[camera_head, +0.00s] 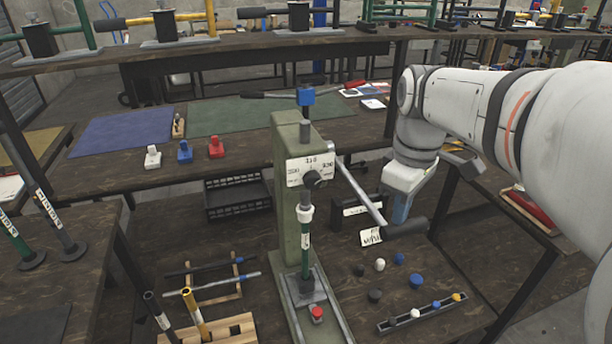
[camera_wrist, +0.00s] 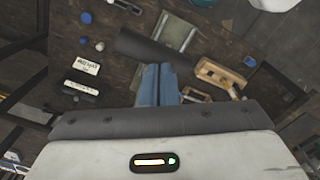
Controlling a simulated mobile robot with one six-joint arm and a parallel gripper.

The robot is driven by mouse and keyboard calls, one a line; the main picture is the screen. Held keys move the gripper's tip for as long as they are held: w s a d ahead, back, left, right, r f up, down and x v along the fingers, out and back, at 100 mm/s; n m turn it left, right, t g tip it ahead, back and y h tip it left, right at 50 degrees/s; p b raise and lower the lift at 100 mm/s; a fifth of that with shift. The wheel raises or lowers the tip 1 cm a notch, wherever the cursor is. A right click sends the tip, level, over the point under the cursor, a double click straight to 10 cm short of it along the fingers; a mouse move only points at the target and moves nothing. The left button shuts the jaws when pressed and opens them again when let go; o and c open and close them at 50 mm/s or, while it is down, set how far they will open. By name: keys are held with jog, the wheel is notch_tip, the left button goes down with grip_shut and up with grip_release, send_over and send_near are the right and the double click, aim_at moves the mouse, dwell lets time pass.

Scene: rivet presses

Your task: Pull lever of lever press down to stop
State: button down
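The green lever press (camera_head: 287,190) stands upright in the middle of the head view. Its lever (camera_head: 358,188) slopes down to the right from the pivot and ends in a black handle (camera_head: 405,228). My gripper (camera_head: 400,212) points down just above or behind that handle. In the wrist view the blue fingers (camera_wrist: 159,70) lie side by side with only a thin seam between them and nothing held. The dark handle (camera_wrist: 150,46) passes just beyond the fingertips. I cannot tell whether they touch it.
A plunger (camera_head: 305,240) stands over the press base, with a red button (camera_head: 317,313) in front. Round pieces and a narrow tray (camera_head: 432,313) lie to the right. Wooden racks (camera_head: 228,330) stand left. A bench with a blue mat (camera_head: 122,132) is behind.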

jog(key=shift+f, duration=0.2)
jog(key=r+p, duration=0.1)
jog(key=r, duration=0.1)
jog(key=r+p, duration=0.4)
jog(key=shift+w+a+r, duration=0.1)
jog(key=shift+w+r, duration=0.05)
jog(key=shift+w, duration=0.2)
jog(key=w+a+r+p, duration=0.1)
jog(key=w+r+p, duration=0.3)
jog(key=r+p, duration=0.6)
jog(key=shift+a+r+p, duration=0.15)
jog(key=shift+r+p, duration=0.2)
jog(key=shift+r, duration=0.2)
notch_tip(320, 180, up, 5)
jog(key=p, duration=0.4)
dwell(0.6)
jog(key=s+f+m+t+b, duration=0.2)
jog(key=s+f+m, duration=0.7)
jog(key=s, duration=0.5)
notch_tip(320, 180, down, 3)
jog(key=shift+s+r+m+t, duration=0.2)
jog(key=shift+m+t, duration=0.1)
jog(key=shift+t, duration=0.4)
